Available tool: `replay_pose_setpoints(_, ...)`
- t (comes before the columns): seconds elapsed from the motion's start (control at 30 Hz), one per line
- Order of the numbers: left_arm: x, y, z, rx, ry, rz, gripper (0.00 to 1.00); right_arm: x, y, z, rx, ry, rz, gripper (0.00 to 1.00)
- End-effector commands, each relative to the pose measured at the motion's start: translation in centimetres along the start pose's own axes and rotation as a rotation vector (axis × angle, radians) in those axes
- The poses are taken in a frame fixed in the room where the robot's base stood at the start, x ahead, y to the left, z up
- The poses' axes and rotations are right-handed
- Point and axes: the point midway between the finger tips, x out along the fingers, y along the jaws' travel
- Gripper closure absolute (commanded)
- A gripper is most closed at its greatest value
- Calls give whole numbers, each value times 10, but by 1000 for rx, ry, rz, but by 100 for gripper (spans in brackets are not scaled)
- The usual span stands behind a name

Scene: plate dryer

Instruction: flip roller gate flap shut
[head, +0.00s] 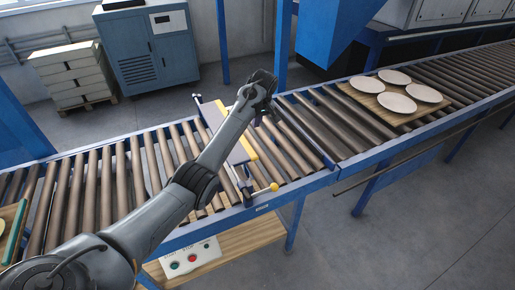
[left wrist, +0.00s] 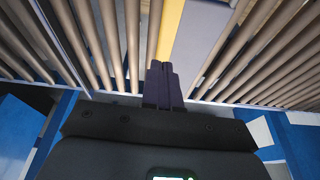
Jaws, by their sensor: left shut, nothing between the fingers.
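The gate flap (head: 238,155) is a grey-blue panel with a yellow edge strip, set across the roller conveyor. My left arm crosses in front of its middle, and I cannot tell its exact tilt. My left gripper (head: 264,114) is over the rollers just right of the flap, shut and empty. In the left wrist view the closed dark fingers (left wrist: 163,84) point toward the flap (left wrist: 200,40) and its yellow strip; contact cannot be told. My right gripper is not in view.
A wooden board (head: 363,99) with several plates sits on the rollers at the right. A green-edged tray (head: 14,232) is at the far left. A blue post and chute (head: 335,30) stand behind the conveyor. A button box (head: 190,260) is below the near rail.

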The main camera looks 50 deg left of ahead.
Motion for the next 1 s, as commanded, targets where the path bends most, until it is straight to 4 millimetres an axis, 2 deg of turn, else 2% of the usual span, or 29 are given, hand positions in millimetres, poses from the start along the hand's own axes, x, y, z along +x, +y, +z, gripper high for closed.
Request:
replay_pose_setpoints(0.1, 0, -1, -6, -32, -13, 1, 100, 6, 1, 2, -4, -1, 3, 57)
replay_pose_setpoints(0.47, -1, -2, -7, -39, -16, 1, 100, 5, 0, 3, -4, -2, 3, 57)
replay_pose_setpoints(0.63, 4, -2, -7, -38, -16, 0, 100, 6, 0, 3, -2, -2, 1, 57)
replay_pose_setpoints(0.77, 18, -2, -6, -38, -17, -2, 100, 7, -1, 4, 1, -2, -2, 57)
replay_pose_setpoints(1.0, 60, -2, -6, -38, -17, -3, 100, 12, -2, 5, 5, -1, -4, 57)
